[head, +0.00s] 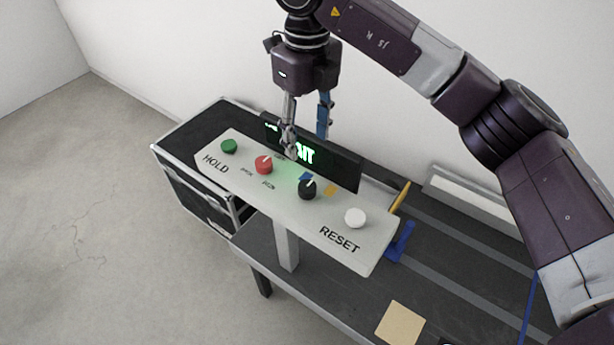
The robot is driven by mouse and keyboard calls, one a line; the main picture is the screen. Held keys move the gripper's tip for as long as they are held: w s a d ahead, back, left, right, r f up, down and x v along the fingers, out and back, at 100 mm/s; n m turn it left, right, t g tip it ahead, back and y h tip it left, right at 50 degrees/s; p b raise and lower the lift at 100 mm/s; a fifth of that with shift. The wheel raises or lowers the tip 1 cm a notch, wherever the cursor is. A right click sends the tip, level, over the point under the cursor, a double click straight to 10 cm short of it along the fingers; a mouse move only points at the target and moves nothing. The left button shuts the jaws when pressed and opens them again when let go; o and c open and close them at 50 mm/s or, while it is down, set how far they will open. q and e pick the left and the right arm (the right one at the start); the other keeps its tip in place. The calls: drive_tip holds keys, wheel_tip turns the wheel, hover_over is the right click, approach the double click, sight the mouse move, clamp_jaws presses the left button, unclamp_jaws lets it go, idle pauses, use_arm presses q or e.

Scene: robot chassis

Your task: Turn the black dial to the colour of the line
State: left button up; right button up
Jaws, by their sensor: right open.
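My left gripper is not in view. I cannot make out a coloured line.
A green button (229,146) by "HOLD" and a white button (355,217) by "RESET" stand at the panel's ends. A yellow piece (400,196) and a blue piece (401,243) stand right of the panel. A tan square (400,324) lies on the dark table.

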drive_tip(key=b, duration=0.4)
approach(307, 187)
drive_tip(key=shift+w+f+b, duration=0.15)
drive_tip(key=shift+f+b, duration=0.4)
drive_tip(key=shift+b, duration=0.2)
drive_tip(key=shift+f, duration=0.3)
wheel_tip(307, 187, down, 6)
drive_tip(key=p, duration=0.3)
drive_tip(key=shift+r, duration=0.1)
drive_tip(key=shift+f, duration=0.6)
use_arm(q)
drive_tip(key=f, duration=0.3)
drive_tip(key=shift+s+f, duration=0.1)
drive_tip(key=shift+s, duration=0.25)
